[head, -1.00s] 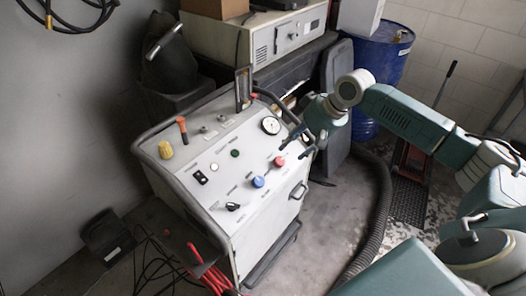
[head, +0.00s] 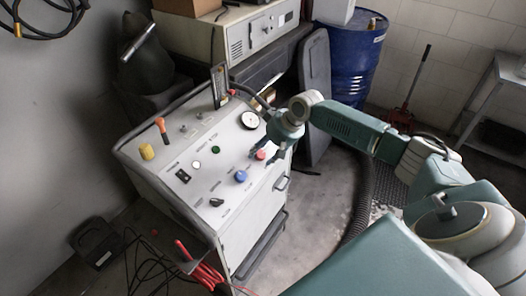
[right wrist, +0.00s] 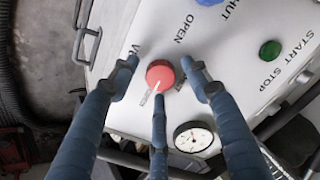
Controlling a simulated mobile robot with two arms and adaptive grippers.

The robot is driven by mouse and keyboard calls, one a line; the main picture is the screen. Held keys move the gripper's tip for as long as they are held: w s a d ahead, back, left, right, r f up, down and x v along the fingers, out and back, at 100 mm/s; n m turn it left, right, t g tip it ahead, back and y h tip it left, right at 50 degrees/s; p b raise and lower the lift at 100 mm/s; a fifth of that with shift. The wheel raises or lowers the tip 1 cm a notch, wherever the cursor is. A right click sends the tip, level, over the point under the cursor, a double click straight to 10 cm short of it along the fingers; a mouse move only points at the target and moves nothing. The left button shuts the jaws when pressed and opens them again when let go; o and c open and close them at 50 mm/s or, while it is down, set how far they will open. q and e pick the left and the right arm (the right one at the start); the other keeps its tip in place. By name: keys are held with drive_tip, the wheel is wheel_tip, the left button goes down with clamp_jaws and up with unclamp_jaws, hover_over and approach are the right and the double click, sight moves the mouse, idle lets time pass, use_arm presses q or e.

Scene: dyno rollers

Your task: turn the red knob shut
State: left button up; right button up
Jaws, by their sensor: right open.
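The red knob (head: 261,155) sits on the white control panel (head: 205,202), near its right edge. In the right wrist view the red knob (right wrist: 160,75) shows a pale pointer line on its face, with the words OPEN and SHUT printed above it. My right gripper (head: 270,157) is over the knob. Its three blue fingers (right wrist: 160,82) are spread around the knob, two at its sides and one below it in the picture. The fingers are open; I cannot tell whether any touches the knob. My left gripper is not in view.
A blue knob (head: 240,176) is close to the red one. A gauge (head: 250,120), a green button (head: 215,150) and an orange-handled lever (head: 162,129) are also on the panel. A blue drum (head: 350,62) stands behind. A thick black hose (head: 357,215) lies on the floor.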

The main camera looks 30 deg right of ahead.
drive_tip(key=c, duration=1.1)
drive_tip(key=shift+c, duration=0.2)
drive_tip(key=shift+r+n, duration=0.1)
drive_tip(key=shift+n, duration=0.3)
drive_tip(key=n+p, duration=0.1)
drive_tip(key=n, duration=0.1)
drive_tip(key=shift+w+r+n, duration=0.1)
drive_tip(key=shift+n, duration=0.3)
drive_tip(key=n, duration=0.4)
drive_tip(key=shift+a+n+p, duration=0.1)
drive_tip(key=shift+n+p, duration=0.2)
drive_tip(key=shift+p, duration=0.05)
drive_tip(key=n, duration=0.5)
drive_tip(key=shift+h, duration=0.3)
drive_tip(key=shift+a+n, duration=0.1)
drive_tip(key=shift+n, duration=2.2)
